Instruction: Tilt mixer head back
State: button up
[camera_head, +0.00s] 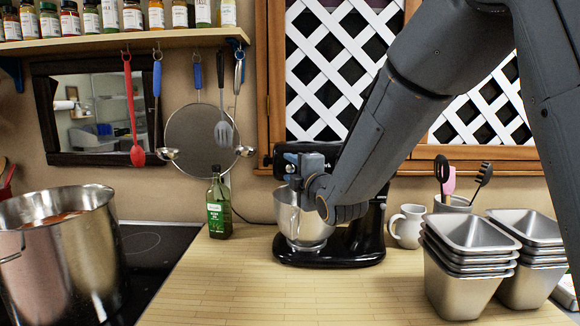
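A black stand mixer (332,248) stands on the wooden counter with a shiny metal bowl (304,228) on its base. The mixer head (264,162) is dark and looks level above the bowl; my arm and wrist cover much of it. My gripper (293,165) is at the mixer head, in front of it as seen from here. Its fingers are small and partly hidden by my wrist, so I cannot tell whether they are open, shut or touching the head.
A green bottle (219,208) stands left of the mixer, and a large pot (62,258) is on the stove. A white mug (407,226), a utensil holder (453,204) and stacked metal pans (466,262) are on the right. The front counter is clear. A spice shelf (120,42) hangs upper left.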

jog(key=shift+w+a, duration=0.15)
jog(key=shift+w, duration=0.15)
jog(key=shift+c, duration=0.5)
grip_shut()
jog(key=shift+r, duration=0.1)
